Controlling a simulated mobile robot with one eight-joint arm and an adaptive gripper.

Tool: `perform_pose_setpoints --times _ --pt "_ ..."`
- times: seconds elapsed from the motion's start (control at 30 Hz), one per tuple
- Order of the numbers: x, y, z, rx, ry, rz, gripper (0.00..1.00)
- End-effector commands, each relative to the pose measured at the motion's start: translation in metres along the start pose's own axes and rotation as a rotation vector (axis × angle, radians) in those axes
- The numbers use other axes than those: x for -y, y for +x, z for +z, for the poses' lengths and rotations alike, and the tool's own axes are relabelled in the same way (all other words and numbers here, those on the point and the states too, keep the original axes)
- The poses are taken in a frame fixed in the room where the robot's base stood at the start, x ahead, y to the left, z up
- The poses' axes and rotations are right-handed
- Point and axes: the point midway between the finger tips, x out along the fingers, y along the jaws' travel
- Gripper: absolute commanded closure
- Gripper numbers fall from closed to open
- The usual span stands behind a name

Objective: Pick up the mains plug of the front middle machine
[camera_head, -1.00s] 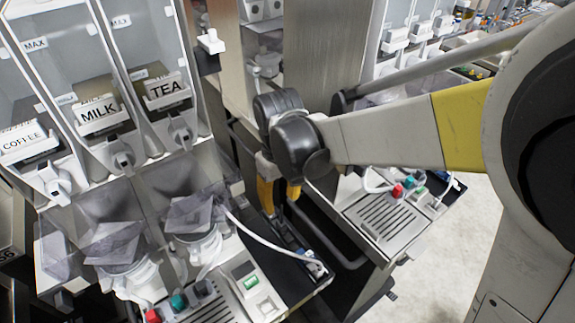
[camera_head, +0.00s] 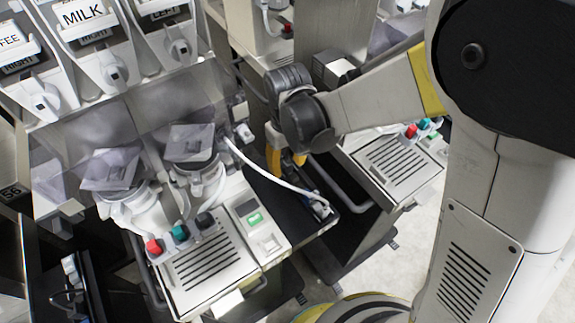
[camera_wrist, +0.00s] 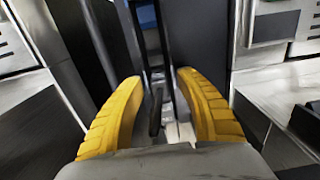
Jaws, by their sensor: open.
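The front machine (camera_head: 213,262) has a drip grille, coloured buttons and a green-lit switch. A white cable (camera_head: 275,178) runs from its rear down across a black side shelf. It ends at a small white and bluish piece (camera_head: 319,207) at the shelf's outer end, which looks like the mains plug; its detail is too small to tell. My gripper (camera_head: 286,160) is above and behind the shelf, apart from that piece, its yellow fingers partly hidden by my wrist. In the wrist view my gripper (camera_wrist: 157,88) is open, with a blurred pale part (camera_wrist: 180,130) visible between the fingers.
A second machine with a drip grille (camera_head: 397,162) stands to the right, with a dark gap between the two. Clear hoppers and white dispensers, one labelled MILK (camera_head: 84,14), rise at the left. Pale floor (camera_head: 400,245) shows at the right.

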Motion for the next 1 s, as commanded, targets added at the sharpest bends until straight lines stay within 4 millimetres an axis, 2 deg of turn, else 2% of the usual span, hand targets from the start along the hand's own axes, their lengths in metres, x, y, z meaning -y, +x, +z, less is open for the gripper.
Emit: perform_pose_setpoints --times 0.03,0.13,0.17,0.6,0.67,1.0 --pt "0.000 0.000 0.000 0.000 0.000 0.000 0.64" --pt "0.000 -0.001 0.000 0.000 0.000 0.000 0.95" --pt "0.000 -0.001 0.000 0.000 0.000 0.000 1.00" --pt "0.000 -0.005 0.000 0.000 0.000 0.000 1.00" --pt "0.000 -0.013 0.000 0.000 0.000 0.000 1.00" --pt "0.000 -0.083 0.000 0.000 0.000 0.000 1.00"
